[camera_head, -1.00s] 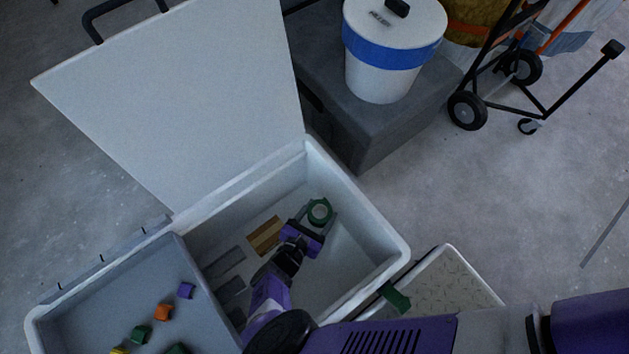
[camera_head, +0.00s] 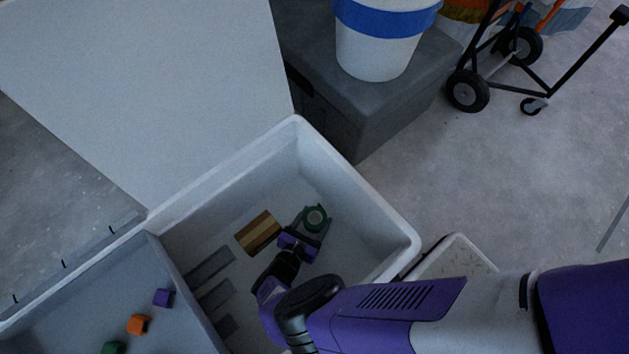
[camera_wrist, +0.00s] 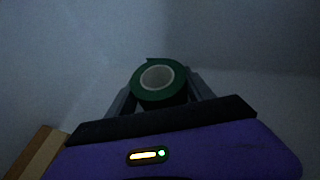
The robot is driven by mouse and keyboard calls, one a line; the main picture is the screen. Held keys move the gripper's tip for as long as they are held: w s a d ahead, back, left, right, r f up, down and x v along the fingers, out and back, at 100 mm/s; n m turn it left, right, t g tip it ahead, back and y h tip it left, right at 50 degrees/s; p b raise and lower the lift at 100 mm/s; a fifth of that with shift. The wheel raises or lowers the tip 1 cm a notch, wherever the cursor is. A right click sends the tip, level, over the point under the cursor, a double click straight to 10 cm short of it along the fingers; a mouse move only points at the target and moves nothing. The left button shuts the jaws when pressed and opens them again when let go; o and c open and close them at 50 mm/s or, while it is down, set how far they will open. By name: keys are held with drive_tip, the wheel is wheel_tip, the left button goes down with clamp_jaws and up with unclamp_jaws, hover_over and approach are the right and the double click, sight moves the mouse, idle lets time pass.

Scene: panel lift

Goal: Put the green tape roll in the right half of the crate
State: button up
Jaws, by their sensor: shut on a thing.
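The green tape roll (camera_head: 316,218) is between the fingers of my gripper (camera_head: 314,222), inside the right half of the crate (camera_head: 372,268). In the wrist view the roll (camera_wrist: 142,95) shows its pale core facing the camera, with a grey finger of my gripper (camera_wrist: 160,92) on either side. The gripper is shut on the roll. The roll is low in the crate, near the back part; I cannot tell whether it touches the floor.
A brown striped block (camera_head: 258,232) lies left of my gripper, with dark grey strips (camera_head: 209,266) beyond it. The left half holds small coloured blocks such as a purple one (camera_head: 163,298). The lid (camera_head: 150,90) stands open. A dark box (camera_head: 370,110) is behind.

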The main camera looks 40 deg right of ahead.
sight(309, 228)
drive_tip(key=shift+f, duration=0.1)
drive_tip(key=o, duration=1.5)
drive_tip(key=p+v, duration=0.1)
drive_tip(key=v, duration=0.6)
drive_tip(key=shift+a, duration=0.2)
drive_tip(key=shift+p, duration=0.3)
